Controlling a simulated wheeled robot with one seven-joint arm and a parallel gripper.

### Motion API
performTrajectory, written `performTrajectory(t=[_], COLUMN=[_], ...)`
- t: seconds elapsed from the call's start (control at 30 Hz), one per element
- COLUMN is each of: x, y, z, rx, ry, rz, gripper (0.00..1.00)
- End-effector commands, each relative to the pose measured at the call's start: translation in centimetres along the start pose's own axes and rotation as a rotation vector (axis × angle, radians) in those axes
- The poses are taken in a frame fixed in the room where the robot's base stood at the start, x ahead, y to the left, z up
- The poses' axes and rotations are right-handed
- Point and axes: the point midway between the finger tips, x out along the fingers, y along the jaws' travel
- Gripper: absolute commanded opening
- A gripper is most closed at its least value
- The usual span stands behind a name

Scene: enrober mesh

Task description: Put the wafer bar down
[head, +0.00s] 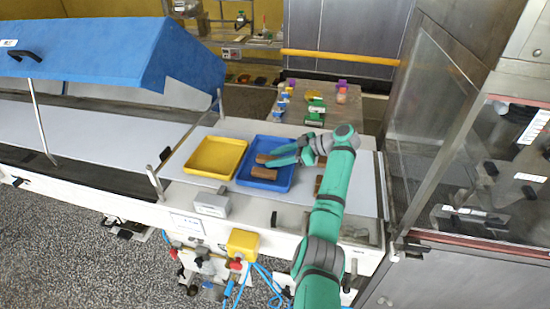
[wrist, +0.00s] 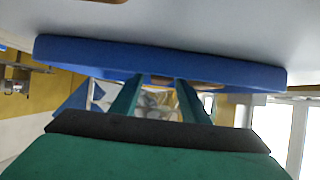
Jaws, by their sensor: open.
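Two brown wafer bars lie in the blue tray (head: 243,181). One bar (head: 264,173) lies in the front half, apart from my gripper. The other bar (head: 262,158) is farther back, at the tips of my gripper (head: 271,159). My gripper reaches in over the tray's right side. In the wrist view, the fingers of my gripper (wrist: 158,84) are spread, with a gap between them. The blue tray wall (wrist: 160,58) is close in front, and a strip of brown bar (wrist: 197,83) shows at the fingertips. Whether the bar touches a finger is unclear.
A yellow tray (head: 215,142), empty, stands left of the blue tray on the pale belt (head: 85,130). More brown bars (head: 318,184) lie right of it, partly behind my arm. A blue hood (head: 120,50) is at left, a glass-sided cabinet (head: 435,110) at right.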

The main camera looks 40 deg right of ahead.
Motion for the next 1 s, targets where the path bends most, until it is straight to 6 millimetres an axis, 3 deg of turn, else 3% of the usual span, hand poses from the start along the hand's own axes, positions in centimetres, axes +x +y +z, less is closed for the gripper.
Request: performTrajectory(t=[0.1,0.23,0.7,1.0], x=[0.1,-1.2,-10.1,-12.0], y=[-0.1,-0.1,0.0,0.0], z=[-0.5,-0.5,-0.3,-0.3], rx=[-0.003,-0.002,-0.001,-0.001], ry=[0.000,0.000,0.000,0.000], rz=[-0.004,-0.004,0.000,-0.002], gripper=[0.41,0.41,0.41,0.41])
